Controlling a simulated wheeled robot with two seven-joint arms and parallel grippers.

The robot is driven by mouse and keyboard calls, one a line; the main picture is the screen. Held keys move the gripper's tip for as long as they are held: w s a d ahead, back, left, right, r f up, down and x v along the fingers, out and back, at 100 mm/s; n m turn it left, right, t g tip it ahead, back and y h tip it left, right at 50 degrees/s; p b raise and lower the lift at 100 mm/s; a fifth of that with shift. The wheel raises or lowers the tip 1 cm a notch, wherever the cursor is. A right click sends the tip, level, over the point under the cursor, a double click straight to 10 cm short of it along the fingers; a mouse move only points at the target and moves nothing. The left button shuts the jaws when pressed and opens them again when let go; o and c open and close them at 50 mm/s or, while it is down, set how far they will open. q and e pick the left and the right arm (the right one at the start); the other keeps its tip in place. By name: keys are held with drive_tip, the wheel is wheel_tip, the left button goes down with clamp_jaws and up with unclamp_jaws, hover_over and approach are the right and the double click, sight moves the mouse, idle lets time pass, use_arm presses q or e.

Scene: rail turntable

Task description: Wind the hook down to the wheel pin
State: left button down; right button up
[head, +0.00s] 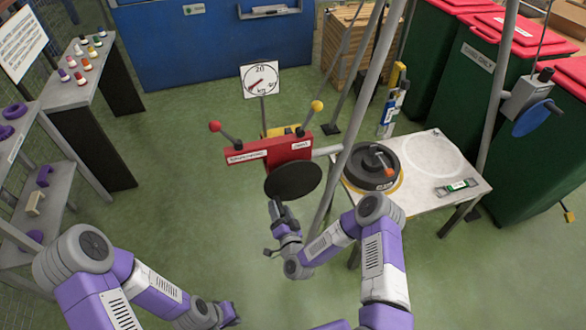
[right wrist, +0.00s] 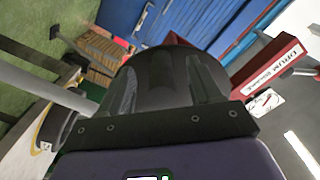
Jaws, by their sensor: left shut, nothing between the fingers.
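A black wheel (head: 366,178) lies flat on a yellow-ringed spot on the white-topped table (head: 425,190). An orange-tipped piece (head: 388,171) stands on top of it; I cannot tell if this is the pin. I cannot make out the hook. A red box (head: 268,151) carries a red-knobbed and a yellow-knobbed lever, with a black disc (head: 293,180) at its front. My right gripper (head: 278,208) is just below the disc; contact and finger opening are unclear. A dark rounded shape (right wrist: 175,85) fills the right wrist view. My left gripper (head: 232,315) is shut and empty, low in the picture.
A dial gauge (head: 260,80) stands behind the red box. Slanting grey poles rise beside the table. A grey unit with a blue disc (head: 535,118) hangs at the right, before green bins (head: 540,160). Shelves stand left; the floor between is clear.

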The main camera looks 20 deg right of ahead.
drive_tip(key=s+p, duration=0.1)
drive_tip(key=s, duration=0.7)
drive_tip(key=shift+p, duration=0.3)
idle(0.3)
